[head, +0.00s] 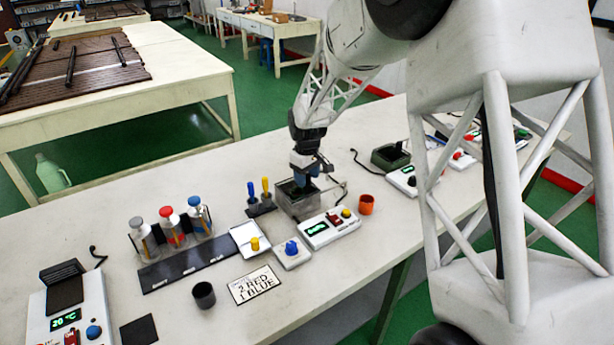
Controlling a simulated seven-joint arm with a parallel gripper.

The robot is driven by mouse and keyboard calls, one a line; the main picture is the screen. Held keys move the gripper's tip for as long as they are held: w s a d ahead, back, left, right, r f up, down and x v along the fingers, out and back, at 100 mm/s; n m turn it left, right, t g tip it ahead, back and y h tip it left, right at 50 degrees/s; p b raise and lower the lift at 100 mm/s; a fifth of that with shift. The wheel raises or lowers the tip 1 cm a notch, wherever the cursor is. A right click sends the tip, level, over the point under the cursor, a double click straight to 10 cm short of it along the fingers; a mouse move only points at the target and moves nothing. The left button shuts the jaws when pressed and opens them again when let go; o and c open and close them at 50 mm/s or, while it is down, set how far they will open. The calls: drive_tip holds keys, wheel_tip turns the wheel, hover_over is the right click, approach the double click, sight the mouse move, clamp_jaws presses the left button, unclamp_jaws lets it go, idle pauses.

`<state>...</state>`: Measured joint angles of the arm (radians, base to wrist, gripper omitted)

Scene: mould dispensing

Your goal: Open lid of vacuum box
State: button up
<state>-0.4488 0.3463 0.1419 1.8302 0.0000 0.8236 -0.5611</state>
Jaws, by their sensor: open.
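A grey box (303,208) with a dark top stands mid-table behind a white control unit (330,228) with a green display. I take it to be the vacuum box. My gripper (304,184) points down right over the box and covers part of its top. The gripper is open. A thin dark line shows at the box's right side; I cannot tell if it is a handle or a cable. Whether the lid is shut or lifted, and whether the fingers touch it, is too small to tell.
An orange cup (366,204) stands right of the box. Blue and yellow tools (259,194) stand to its left. Several capped bottles (171,228) stand further left, with a dark cup (204,295) in front. A dark green box (390,156) is behind right.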

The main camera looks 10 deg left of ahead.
drive_tip(key=shift+f, duration=0.1)
clamp_jaws()
drive_tip(key=w+d, duration=0.6)
drive_tip(key=w, duration=0.1)
drive_tip(key=shift+d, duration=0.4)
unclamp_jaws()
drive_tip(key=shift+r, duration=0.2)
wheel_tip(320, 180, up, 8)
drive_tip(key=shift+f, duration=0.25)
idle(0.6)
